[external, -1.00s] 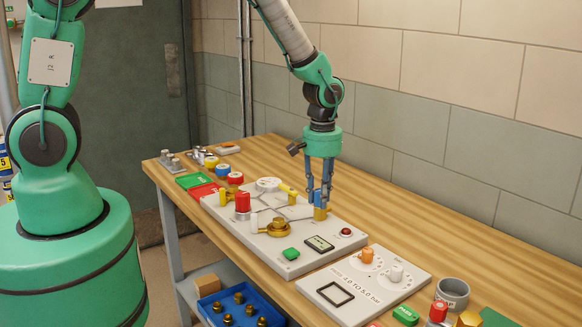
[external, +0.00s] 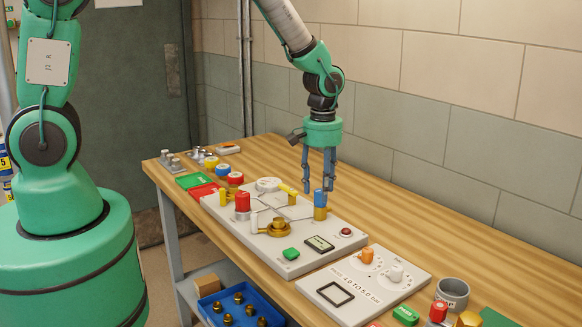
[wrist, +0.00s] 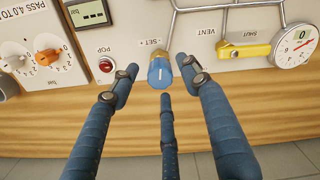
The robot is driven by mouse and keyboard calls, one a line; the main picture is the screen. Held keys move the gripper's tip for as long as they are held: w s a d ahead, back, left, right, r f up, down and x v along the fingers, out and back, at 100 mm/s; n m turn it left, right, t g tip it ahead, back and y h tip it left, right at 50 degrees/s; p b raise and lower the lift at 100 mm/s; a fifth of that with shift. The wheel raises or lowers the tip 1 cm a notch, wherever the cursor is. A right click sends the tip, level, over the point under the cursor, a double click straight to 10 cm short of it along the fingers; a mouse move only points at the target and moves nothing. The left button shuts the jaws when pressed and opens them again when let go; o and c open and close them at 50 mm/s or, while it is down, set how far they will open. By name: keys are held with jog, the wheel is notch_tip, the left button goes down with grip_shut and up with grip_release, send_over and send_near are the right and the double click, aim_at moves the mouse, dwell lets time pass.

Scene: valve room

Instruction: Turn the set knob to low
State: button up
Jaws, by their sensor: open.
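The set knob (wrist: 161,72) is a blue cap on a brass body, below the "-SET+" print in the wrist view. In the external view the blue knob (external: 320,197) stands upright on the grey panel (external: 270,258). My gripper (external: 319,190) is open above and around the knob's area, its fingers pointing down. In the wrist view my gripper (wrist: 155,85) has its blue fingers spread with the knob between their tips; I see no clear contact. A white line shows on the knob's top. I see no "low" mark.
The red POP button (wrist: 106,65) sits beside the knob. A yellow vent lever (wrist: 245,51) and a white gauge (wrist: 292,46) lie on the other side. A second panel with an orange knob (external: 367,256) stands nearer. The wood table behind the panel is clear.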

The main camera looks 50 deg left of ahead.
notch_tip(320, 180, up, 9)
jog(key=shift+r, duration=0.2)
dwell(0.7)
notch_tip(320, 180, up, 10)
jog(key=f+m+t+b, duration=0.1)
jog(key=m+b, duration=0.1)
send_over(320, 190)
jog(key=s+a, duration=0.2)
jog(key=s, duration=0.3)
jog(key=s+a+r+m+t+b, duration=0.2)
jog(key=s+a+r, duration=0.1)
jog(key=s+r, duration=0.5)
jog(key=s+a+r+m+t+b, duration=0.1)
jog(key=s+b, duration=0.1)
jog(key=s, duration=0.7)
jog(key=s+a+r+m+t+b, duration=0.1)
jog(key=s+a+r+m+b, duration=0.1)
jog(key=s, duration=0.8)
jog(key=shift+s+r+t, duration=0.15)
jog(key=shift+r+t, duration=0.05)
jog(key=shift+t, duration=0.1)
